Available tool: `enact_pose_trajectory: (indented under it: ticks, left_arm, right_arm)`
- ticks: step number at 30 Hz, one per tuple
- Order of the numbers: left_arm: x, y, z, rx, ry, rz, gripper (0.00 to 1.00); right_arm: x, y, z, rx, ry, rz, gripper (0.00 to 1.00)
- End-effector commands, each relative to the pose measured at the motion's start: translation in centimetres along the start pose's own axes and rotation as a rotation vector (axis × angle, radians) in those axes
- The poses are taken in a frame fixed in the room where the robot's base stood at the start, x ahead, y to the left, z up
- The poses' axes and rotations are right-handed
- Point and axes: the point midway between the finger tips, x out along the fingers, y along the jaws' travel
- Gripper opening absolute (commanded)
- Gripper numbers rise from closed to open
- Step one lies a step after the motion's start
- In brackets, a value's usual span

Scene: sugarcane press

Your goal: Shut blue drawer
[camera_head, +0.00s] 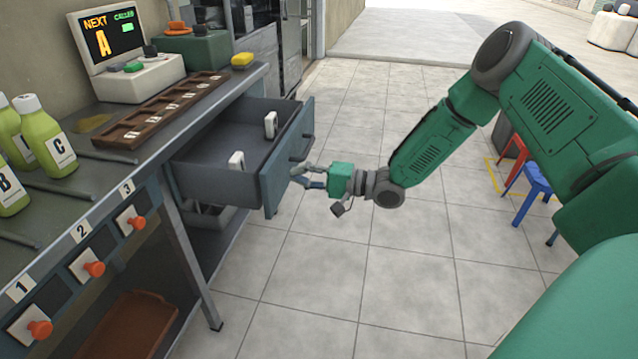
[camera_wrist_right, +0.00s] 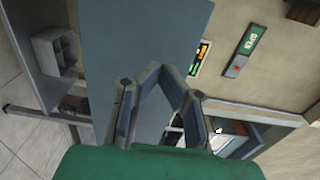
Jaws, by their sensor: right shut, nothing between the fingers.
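The blue-grey drawer (camera_head: 220,147) is pulled out of the counter in the head view. Its front panel (camera_head: 272,184) faces right and carries a dark handle (camera_head: 301,148). Two small white objects, one of them a tag-like piece (camera_head: 236,161), are inside the drawer. My right gripper (camera_head: 297,176) is shut and empty, its fingertips close to the outer face of the front panel, below the handle; I cannot tell whether they touch. In the wrist view the shut fingers (camera_wrist_right: 162,68) lie in front of a large blue-grey panel (camera_wrist_right: 135,35), seemingly the drawer front. My left gripper is not in view.
The counter (camera_head: 100,180) holds a screen (camera_head: 109,35), a wooden tray (camera_head: 160,108) and green bottles (camera_head: 45,137). Orange knobs (camera_head: 94,268) line its front. Red and blue stools (camera_head: 530,183) stand at right. The tiled floor beside the drawer is clear.

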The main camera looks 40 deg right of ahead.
Motion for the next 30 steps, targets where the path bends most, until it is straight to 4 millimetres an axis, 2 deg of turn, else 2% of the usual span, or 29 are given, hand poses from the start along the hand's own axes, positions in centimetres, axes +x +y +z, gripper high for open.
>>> enact_pose_trajectory:
  ticks: [6,12,23,26,30]
  left_arm:
    - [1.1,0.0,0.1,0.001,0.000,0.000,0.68]
    - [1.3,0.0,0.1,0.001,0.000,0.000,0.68]
    - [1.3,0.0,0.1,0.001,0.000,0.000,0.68]
    - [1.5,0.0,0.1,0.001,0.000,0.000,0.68]
    - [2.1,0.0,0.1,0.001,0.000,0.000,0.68]
  right_arm:
    - [2.7,0.1,-0.1,-0.001,0.001,0.000,0.00]
    - [3.5,-0.1,0.1,-0.002,0.002,0.001,0.00]
    - [3.5,0.0,0.0,-0.001,0.001,0.000,0.00]
    - [4.2,0.0,0.0,-0.002,0.000,-0.001,0.00]
    - [6.2,0.1,0.1,-0.003,-0.002,0.000,0.00]
